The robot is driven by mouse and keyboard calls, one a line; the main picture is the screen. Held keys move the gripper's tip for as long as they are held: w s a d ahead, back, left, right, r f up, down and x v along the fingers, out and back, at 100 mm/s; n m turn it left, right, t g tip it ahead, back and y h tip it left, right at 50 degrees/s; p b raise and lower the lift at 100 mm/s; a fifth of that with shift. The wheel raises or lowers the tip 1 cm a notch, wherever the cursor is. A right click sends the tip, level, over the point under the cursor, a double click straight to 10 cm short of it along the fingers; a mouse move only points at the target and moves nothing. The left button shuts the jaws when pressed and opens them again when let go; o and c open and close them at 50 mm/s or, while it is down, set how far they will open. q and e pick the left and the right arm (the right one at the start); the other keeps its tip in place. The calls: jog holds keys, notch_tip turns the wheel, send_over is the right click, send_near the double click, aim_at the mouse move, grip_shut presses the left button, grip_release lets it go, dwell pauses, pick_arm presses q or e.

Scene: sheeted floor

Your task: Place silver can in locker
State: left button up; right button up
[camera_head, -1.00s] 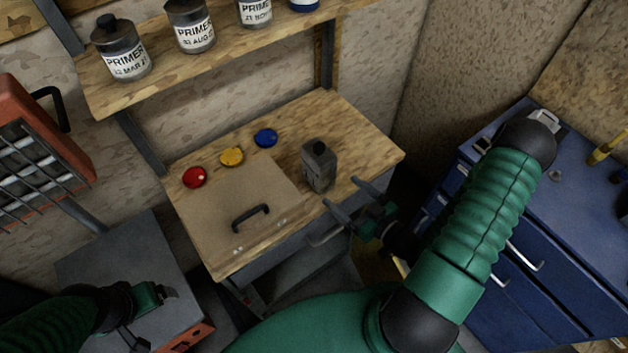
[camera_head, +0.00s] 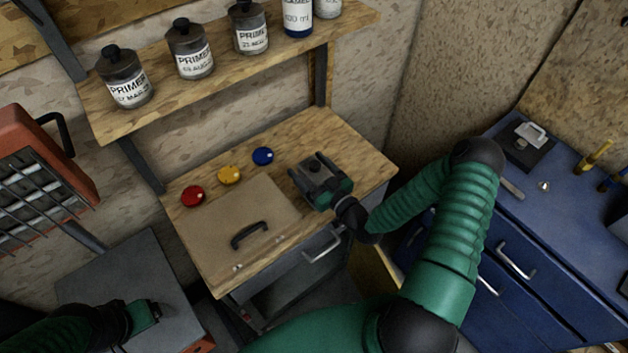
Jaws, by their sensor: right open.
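The silver can (camera_head: 315,164), grey with a black cap, stands on the wooden bench top (camera_head: 362,150). My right gripper (camera_head: 319,173) is open with its fingers on either side of the can; its body hides the can's lower part, and I cannot tell whether the fingers touch it. A closed-looking lid panel (camera_head: 222,214) with a black handle (camera_head: 249,235) lies in the bench top, left of the can. Whether this is the locker is unclear. My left gripper (camera_head: 146,316) is at the lower left over a grey surface; its jaws are not clear.
Red (camera_head: 193,196), yellow (camera_head: 228,175) and blue (camera_head: 263,156) buttons line the bench's back left. A shelf (camera_head: 215,82) with several labelled bottles is above. A blue drawer cabinet (camera_head: 560,235) stands right. An orange grilled heater (camera_head: 38,165) is at left.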

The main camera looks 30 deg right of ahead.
jog(key=shift+w+d, duration=0.1)
jog(key=shift+w, duration=0.3)
jog(key=shift+s+d, duration=0.1)
jog(key=c, duration=0.4)
grip_shut()
